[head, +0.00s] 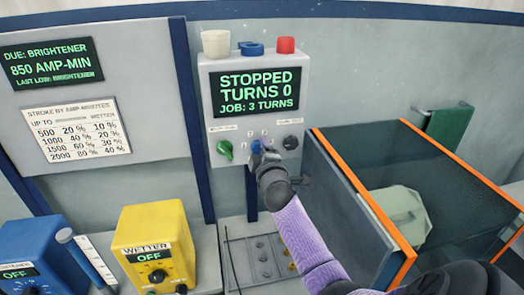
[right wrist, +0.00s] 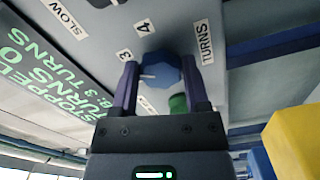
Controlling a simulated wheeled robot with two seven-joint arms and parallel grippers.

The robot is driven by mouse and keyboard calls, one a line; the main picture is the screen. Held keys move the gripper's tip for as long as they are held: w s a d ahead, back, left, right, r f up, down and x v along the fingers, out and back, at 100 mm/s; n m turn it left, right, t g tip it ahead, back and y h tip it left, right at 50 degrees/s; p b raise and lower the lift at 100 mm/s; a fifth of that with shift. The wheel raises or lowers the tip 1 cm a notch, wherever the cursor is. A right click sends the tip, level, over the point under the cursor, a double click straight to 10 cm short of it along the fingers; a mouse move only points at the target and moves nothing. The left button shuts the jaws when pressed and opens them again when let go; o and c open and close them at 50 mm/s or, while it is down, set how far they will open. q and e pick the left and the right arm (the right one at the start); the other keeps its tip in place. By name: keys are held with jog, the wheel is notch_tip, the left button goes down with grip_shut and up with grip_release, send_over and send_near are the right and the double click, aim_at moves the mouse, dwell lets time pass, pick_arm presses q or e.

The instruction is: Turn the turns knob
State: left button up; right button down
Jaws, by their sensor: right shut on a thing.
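The control box (head: 207,88) on the wall has a screen (head: 254,89) reading "STOPPED, TURNS 0, JOB: 3 TURNS". The blue turns knob (head: 256,147) sits below the screen, between a green knob (head: 225,149) and a black knob (head: 290,142). My right gripper (head: 262,160) reaches up to the blue knob and partly covers it. In the right wrist view the blue knob (right wrist: 161,70) is between both fingers of my right gripper (right wrist: 160,85), shut on it. Its white mark points left; labels 3, 4 and TURNS show around it. My left gripper is not in view.
A blue box (head: 40,255) and a yellow wetter box (head: 157,240), both showing OFF, stand at lower left. An orange-edged tank (head: 365,190) stands close to the right of my right arm. White, blue and red items sit atop the control box.

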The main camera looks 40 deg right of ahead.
jog(key=shift+f, duration=0.1)
jog(key=shift+c, duration=0.4)
grip_release()
jog(key=v, duration=1)
jog(key=shift+p, duration=0.4)
